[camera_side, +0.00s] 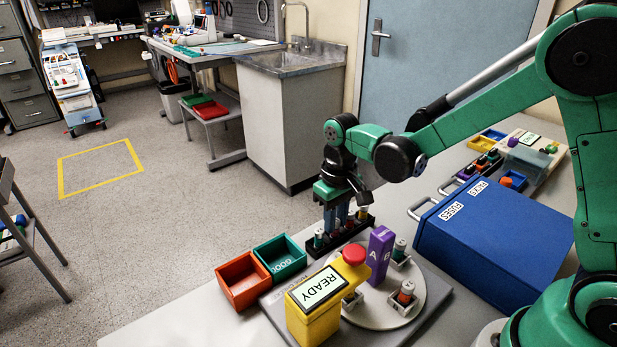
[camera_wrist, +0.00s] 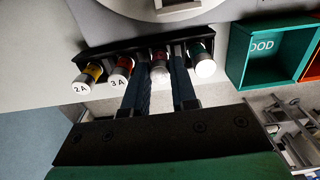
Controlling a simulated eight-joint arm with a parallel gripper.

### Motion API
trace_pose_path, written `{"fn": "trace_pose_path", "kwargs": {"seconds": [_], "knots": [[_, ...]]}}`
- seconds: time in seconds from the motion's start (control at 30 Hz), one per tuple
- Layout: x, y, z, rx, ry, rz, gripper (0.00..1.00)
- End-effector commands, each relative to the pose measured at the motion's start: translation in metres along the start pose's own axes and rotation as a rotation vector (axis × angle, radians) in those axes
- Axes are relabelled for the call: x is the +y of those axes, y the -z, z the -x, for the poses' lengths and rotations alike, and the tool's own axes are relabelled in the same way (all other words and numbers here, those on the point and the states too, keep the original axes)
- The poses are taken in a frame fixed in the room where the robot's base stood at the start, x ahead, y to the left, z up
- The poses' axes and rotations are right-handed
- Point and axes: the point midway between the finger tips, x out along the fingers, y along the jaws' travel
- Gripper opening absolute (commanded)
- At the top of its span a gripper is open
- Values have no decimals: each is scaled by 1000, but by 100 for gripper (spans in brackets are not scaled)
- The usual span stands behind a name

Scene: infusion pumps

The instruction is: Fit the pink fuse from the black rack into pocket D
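The black rack (camera_wrist: 95,50) holds a row of fuses with bands of yellow, red, pink-red and teal. The pink fuse (camera_wrist: 159,68) stands in the rack between the two fingers of my gripper (camera_wrist: 161,80). I cannot tell whether the fingers touch it. In the side view my gripper (camera_side: 338,214) points down at the rack (camera_side: 322,250). The round plate (camera_side: 375,312) carries a purple post (camera_side: 380,255) marked A and B. One holder there has a teal fuse (camera_side: 399,249), another an orange-red fuse (camera_side: 406,292). The letter D is not visible.
An orange bin (camera_side: 243,281) and a teal GOOD bin (camera_side: 281,257) stand left of the plate. A blue fuse box (camera_side: 495,238) stands to the right.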

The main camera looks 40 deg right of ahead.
Motion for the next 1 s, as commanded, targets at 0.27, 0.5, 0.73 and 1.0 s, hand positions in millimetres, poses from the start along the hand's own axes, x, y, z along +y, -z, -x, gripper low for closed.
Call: {"fn": "trace_pose_path", "kwargs": {"seconds": [0.27, 0.5, 0.73, 1.0], "knots": [[0, 0, 0, 0, 0, 0, 0], [0, 0, 7, 0, 0, 0, 0], [0, 0, 23, 0, 0, 0, 0], [0, 0, 40, 0, 0, 0, 0]]}}
